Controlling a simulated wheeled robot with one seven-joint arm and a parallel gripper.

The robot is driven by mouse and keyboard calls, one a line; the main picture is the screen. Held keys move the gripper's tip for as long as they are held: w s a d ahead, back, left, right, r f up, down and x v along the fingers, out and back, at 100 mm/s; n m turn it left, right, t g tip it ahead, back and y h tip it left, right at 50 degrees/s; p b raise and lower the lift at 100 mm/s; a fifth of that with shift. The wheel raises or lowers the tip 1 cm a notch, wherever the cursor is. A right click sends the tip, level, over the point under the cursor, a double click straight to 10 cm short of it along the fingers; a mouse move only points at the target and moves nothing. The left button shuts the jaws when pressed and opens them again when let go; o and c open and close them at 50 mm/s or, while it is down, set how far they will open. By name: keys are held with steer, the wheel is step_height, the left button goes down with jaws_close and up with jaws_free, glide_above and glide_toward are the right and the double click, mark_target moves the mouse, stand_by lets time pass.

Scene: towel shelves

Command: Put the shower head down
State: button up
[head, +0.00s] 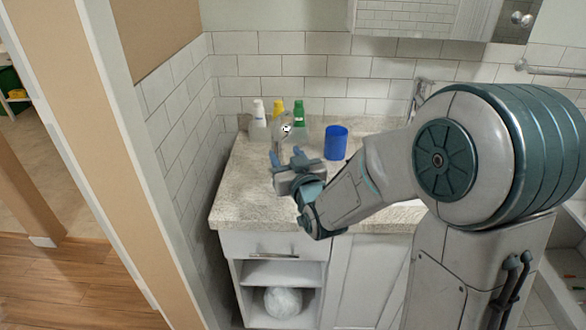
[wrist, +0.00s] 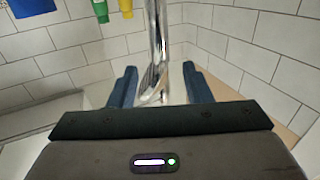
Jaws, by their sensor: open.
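The shower head appears as a shiny chrome piece in the wrist view (wrist: 157,45), running between my two blue fingers. In the head view its pale round end (head: 286,129) shows just above my fingers, in front of the bottles. My gripper (head: 286,156) is over the left part of the counter (head: 243,178). Its fingers are apart, with visible gaps to the chrome piece on both sides in the wrist view. I cannot tell whether the shower head rests on the counter, as my gripper hides its lower part.
A white bottle (head: 258,121), a yellow bottle (head: 278,107) and a green bottle (head: 299,111) stand at the back left. A blue cup (head: 336,143) stands right of my gripper. A tiled wall closes the left side. The counter's front left is clear.

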steer(key=shift+v, duration=2.15)
steer(key=shift+d, duration=0.1)
steer(key=s+d+f+m+g+h, duration=0.2)
steer(key=s+d+f+g+h, duration=0.4)
steer(key=d, duration=0.3)
steer(key=s+d+m+g, duration=0.1)
steer(key=s+g, duration=0.3)
steer(key=s, duration=0.4)
steer(key=s+d+m+g, duration=0.1)
steer(key=s+d+g, duration=0.3)
steer(key=s, duration=0.5)
steer(key=shift+r+g, duration=0.2)
steer(key=shift+g, duration=0.1)
